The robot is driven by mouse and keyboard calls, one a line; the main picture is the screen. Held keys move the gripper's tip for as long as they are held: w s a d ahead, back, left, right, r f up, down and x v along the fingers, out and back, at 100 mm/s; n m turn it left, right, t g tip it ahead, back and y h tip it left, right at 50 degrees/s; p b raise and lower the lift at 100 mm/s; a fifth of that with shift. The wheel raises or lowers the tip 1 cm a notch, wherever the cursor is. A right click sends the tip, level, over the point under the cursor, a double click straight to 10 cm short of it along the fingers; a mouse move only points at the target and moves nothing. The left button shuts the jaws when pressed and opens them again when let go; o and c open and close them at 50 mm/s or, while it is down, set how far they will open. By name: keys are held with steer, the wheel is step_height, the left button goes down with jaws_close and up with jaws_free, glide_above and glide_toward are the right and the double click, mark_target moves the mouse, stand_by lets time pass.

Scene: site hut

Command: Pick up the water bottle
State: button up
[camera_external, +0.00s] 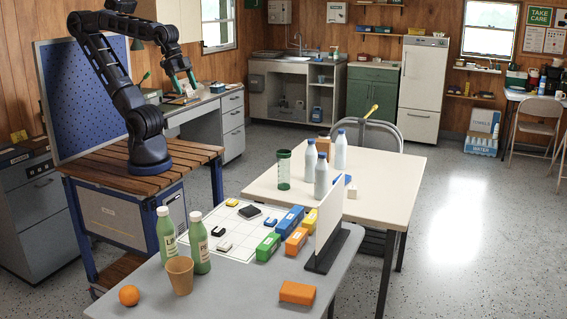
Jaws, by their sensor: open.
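Three pale grey bottles with blue caps stand upright on the cream table: one at the left (310,161), one in front (322,178) and one at the back right (340,151). A clear green-tinted tumbler (284,171) stands left of them. Two green bottles with white caps (166,236) (200,245) stand on the grey table in front. I cannot tell which one is the water bottle. My gripper (182,85) is open, with teal fingers pointing down, high at the upper left and well away from all the bottles. It looks empty.
The grey table (235,300) also holds a tan cup (180,275), an orange (129,295), colored boxes and an upright white panel (329,222). A folding chair (385,134) stands behind the cream table (385,185). A blue pegboard (85,98) stands beside my arm.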

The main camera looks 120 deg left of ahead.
step_height(320, 180, up, 5)
steer(key=w+a+n+t+y, duration=0.15)
steer(key=w+a, duration=0.25)
steer(key=w, duration=0.5)
steer(key=w+a+t+y, duration=0.2)
steer(key=w+a, duration=0.1)
steer(key=w, duration=0.6)
steer(key=t, duration=1.1)
glide_above(315, 156)
steer(key=s+a, duration=0.2)
steer(key=s, duration=0.2)
steer(key=shift+n, duration=0.35)
steer(key=f, duration=4.1)
steer(key=shift+w+d+f, duration=0.2)
steer(key=shift+d+f, duration=0.05)
steer(key=shift+d, duration=0.05)
steer(key=shift+x, duration=1.55)
